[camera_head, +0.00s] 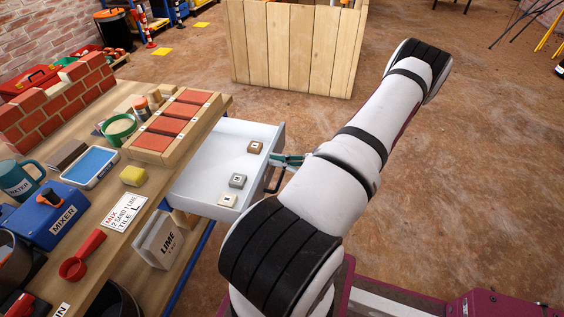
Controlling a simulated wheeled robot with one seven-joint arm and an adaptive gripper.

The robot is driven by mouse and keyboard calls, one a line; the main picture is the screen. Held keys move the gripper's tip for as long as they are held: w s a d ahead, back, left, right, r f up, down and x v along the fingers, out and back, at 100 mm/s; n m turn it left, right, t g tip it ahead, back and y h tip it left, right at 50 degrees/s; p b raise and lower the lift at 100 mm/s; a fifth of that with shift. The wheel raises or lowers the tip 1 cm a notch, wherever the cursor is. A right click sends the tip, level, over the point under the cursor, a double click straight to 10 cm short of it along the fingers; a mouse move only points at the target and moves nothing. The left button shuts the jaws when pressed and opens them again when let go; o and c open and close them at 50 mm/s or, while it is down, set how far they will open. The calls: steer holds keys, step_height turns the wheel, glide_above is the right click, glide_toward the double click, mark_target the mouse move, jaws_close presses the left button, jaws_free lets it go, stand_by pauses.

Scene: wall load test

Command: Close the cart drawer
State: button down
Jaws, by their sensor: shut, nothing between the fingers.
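The cart drawer (215,176) is a pale grey tray, pulled open from under the wooden bench top (152,200). It holds a brown block (255,147), a grey block (237,181) and a cream block (227,200). Its dark handle (272,180) is on the right front face, partly hidden by my arm. My gripper (283,160) shows only in part, as a small teal and dark end at the drawer's front edge beside the handle. It is shut and empty. I cannot tell whether it touches the drawer front.
Bricks (180,122) in a wooden frame sit on the bench above the drawer. A LIME box (160,240) is below the bench top. A wooden crate (290,50) stands behind.

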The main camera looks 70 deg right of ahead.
steer(key=w, duration=0.6)
steer(key=w+a, duration=0.1)
steer(key=w, duration=0.6)
steer(key=w+p, duration=0.1)
steer(key=w, duration=0.5)
steer(key=shift+w+a, duration=0.3)
steer(key=shift+w, duration=0.05)
